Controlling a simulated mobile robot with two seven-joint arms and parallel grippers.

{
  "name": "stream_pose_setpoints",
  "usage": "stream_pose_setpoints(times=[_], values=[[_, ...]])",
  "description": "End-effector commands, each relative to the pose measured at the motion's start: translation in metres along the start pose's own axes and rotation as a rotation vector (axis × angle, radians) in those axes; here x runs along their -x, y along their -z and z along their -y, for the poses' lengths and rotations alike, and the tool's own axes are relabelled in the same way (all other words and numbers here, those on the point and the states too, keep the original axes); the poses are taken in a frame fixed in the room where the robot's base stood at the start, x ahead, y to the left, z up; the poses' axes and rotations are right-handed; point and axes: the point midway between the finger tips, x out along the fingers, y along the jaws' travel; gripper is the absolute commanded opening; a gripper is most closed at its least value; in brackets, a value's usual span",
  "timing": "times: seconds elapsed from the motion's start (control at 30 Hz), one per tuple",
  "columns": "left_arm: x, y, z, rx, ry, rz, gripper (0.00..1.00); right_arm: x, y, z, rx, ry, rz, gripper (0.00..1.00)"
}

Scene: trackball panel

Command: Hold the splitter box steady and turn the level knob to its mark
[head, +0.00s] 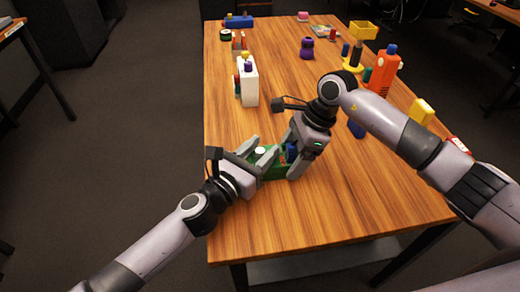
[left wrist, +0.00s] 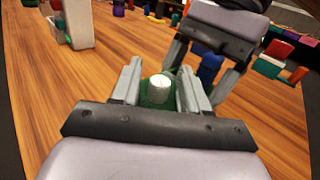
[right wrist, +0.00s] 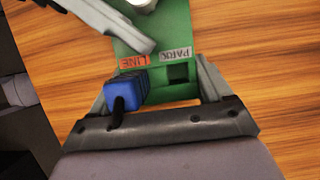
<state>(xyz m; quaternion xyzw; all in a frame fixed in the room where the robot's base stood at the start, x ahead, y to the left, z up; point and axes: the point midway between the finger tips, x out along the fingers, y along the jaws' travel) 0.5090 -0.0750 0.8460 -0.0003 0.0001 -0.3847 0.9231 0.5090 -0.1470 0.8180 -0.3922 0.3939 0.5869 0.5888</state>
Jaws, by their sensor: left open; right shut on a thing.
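The green splitter box (head: 270,172) lies on the table near its front, partly hidden by both grippers. Its white level knob (left wrist: 160,88) stands up on top; a faint line shows on its cap, but I cannot make out the mark. My left gripper (left wrist: 160,85) is open, with one finger on each side of the knob. My right gripper (right wrist: 155,92) is shut on the splitter box (right wrist: 165,50), its fingers on opposite sides. In the right wrist view a blue plug (right wrist: 124,93) with a black cable sits by the LINE label; the socket by PARK is empty.
A white block-shaped device (head: 248,84) stands behind the grippers on the wooden table (head: 330,210). An orange device (head: 383,75), a yellow block (head: 421,111) and a purple item (head: 307,47) stand farther back or right. The front right of the table is clear.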

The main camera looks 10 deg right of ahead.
Motion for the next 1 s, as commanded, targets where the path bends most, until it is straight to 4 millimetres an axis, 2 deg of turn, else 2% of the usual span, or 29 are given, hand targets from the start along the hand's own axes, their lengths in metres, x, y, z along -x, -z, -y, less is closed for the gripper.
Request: stream_pose_setpoints(times=[0.07,0.17,0.2,0.23,0.43,0.8,1.0], values=[[0.0,-0.0002,0.0,0.0,0.0,0.0,0.45,0.0005,-0.0005,0.0002,0.001,0.001,0.001,0.44],[0.0001,-0.0002,-0.0001,0.0,0.0,0.0,0.15,0.0005,-0.0005,0.0002,0.0,0.001,0.001,0.44],[0.0001,-0.0002,-0.0001,0.0,0.0,0.0,0.02,0.0005,-0.0005,0.0002,0.001,0.001,0.001,0.44],[0.0001,-0.0002,-0.0001,0.0,0.0,0.0,0.0,0.0005,-0.0005,0.0002,0.001,0.001,0.001,0.44],[-0.0003,-0.0002,0.0017,0.003,-0.026,0.002,0.0,0.0004,-0.0004,0.0002,0.0,0.001,0.001,0.44],[-0.0002,0.0,0.0017,0.004,-0.246,0.001,0.0,0.0003,-0.0008,0.0001,0.001,0.0,0.002,0.44],[0.0002,-0.0002,0.0002,0.0,-0.268,0.0,0.0,0.0003,-0.0008,0.0001,0.001,0.001,0.002,0.44]])
